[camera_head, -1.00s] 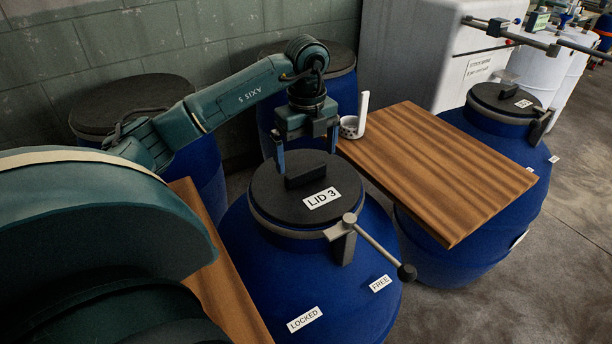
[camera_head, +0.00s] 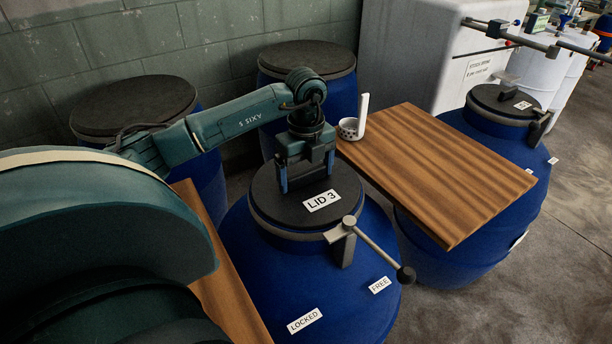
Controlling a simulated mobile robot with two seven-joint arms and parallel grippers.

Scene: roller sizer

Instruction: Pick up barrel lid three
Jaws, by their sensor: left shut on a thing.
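Barrel lid three (camera_head: 306,205) is a round black lid with a white "LID 3" label. It lies on top of the blue barrel (camera_head: 260,265) at the front centre. My left gripper (camera_head: 306,184) points down at the lid's raised block handle and is shut on it; the gripper hides most of the handle. The lid sits level on the barrel. A lever clamp (camera_head: 345,235) is at the lid's front right edge, its ball-ended handle pointing toward the "FREE" label (camera_head: 380,285). A "LOCKED" label (camera_head: 304,320) is further left. My right gripper is not in view.
A wooden board (camera_head: 440,175) lies to the right, with a small patterned cup (camera_head: 349,128) at its back left corner. Another lidded blue barrel (camera_head: 500,130) stands behind the board's right end. Two black-lidded barrels (camera_head: 135,104) (camera_head: 308,58) stand by the wall.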

